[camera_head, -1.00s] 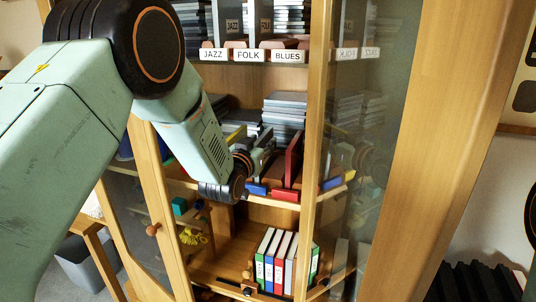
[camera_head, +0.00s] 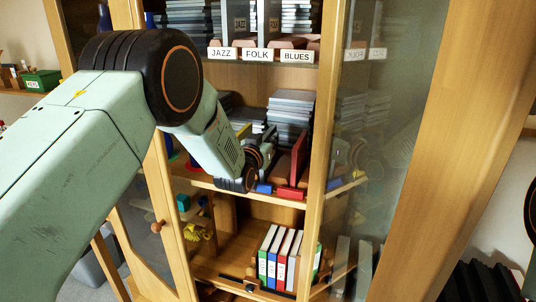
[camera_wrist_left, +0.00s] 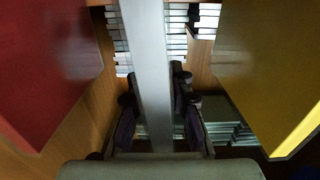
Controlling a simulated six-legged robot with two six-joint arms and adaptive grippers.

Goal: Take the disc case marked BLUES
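My left gripper (camera_head: 262,155) is inside the cabinet at the middle shelf, between a yellow case (camera_head: 243,131) and an upright red case (camera_head: 299,155). In the left wrist view, its fingers (camera_wrist_left: 155,95) stand on either side of a narrow grey upright piece (camera_wrist_left: 148,50), likely a case seen edge-on. I cannot tell whether they press on it, and no lettering on it shows. A BLUES label (camera_head: 297,57) is on the upper shelf; no upright case shows directly behind it. My right gripper is not in view.
Grey cases stand upright behind the JAZZ (camera_head: 222,53) and FOLK (camera_head: 257,54) labels. Stacked cases (camera_head: 290,115) lie behind the gripper. Several binders (camera_head: 278,258) stand below. A glass door (camera_head: 385,130) borders the opening at right.

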